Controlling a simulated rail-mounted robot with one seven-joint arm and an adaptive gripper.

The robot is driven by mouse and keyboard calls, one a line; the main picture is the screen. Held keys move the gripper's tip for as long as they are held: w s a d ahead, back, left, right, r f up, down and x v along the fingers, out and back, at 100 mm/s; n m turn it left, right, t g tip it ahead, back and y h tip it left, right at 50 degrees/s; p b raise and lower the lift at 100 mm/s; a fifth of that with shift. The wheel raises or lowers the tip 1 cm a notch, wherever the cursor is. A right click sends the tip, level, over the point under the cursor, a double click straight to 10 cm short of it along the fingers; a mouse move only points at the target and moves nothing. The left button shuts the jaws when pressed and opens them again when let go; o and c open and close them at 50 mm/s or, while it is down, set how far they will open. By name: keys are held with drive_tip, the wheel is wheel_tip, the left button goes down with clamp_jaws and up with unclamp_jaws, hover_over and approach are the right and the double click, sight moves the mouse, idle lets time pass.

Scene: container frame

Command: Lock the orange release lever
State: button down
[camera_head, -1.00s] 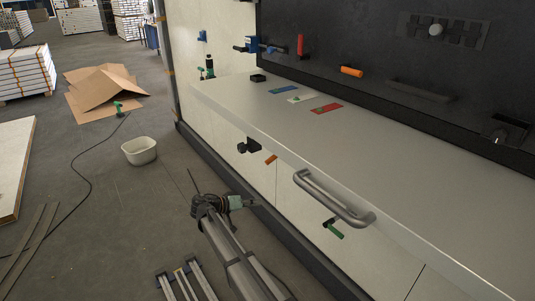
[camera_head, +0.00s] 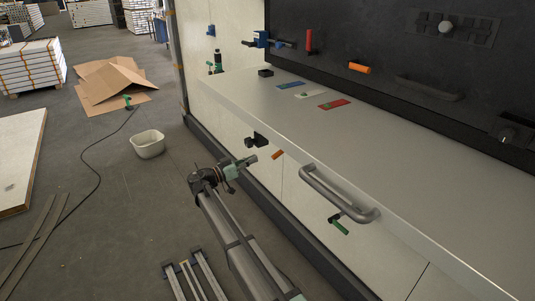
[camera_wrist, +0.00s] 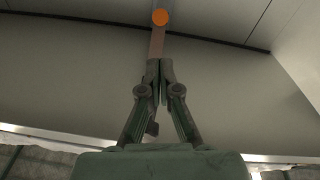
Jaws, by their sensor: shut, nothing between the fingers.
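The orange release lever (camera_head: 278,155) is a small orange bar on the pale front wall below the shelf, to the right of a black bracket (camera_head: 257,141). My gripper (camera_head: 252,159) is just left of the lever in the head view, pointing towards it. In the wrist view the closed fingertips (camera_wrist: 160,67) meet at the lower end of a brownish bar with a round orange end (camera_wrist: 160,17), which looks like the lever. I cannot tell whether the fingers touch it. The gripper is shut and empty.
A grey handle (camera_head: 337,195) juts from the shelf edge (camera_head: 238,110), with a green lever (camera_head: 338,226) below it. An orange grip (camera_head: 359,67) and a red handle (camera_head: 309,40) are on the black panel. A white bin (camera_head: 149,144) stands on the floor at left.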

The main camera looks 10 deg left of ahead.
drive_tip(key=p+x, duration=0.2)
drive_tip(key=x, duration=0.8)
drive_tip(key=shift+a+p, duration=0.1)
drive_tip(key=shift+p, duration=0.25)
drive_tip(key=shift+f, duration=0.15)
drive_tip(key=shift+f+b, duration=0.15)
drive_tip(key=shift+b, duration=0.85)
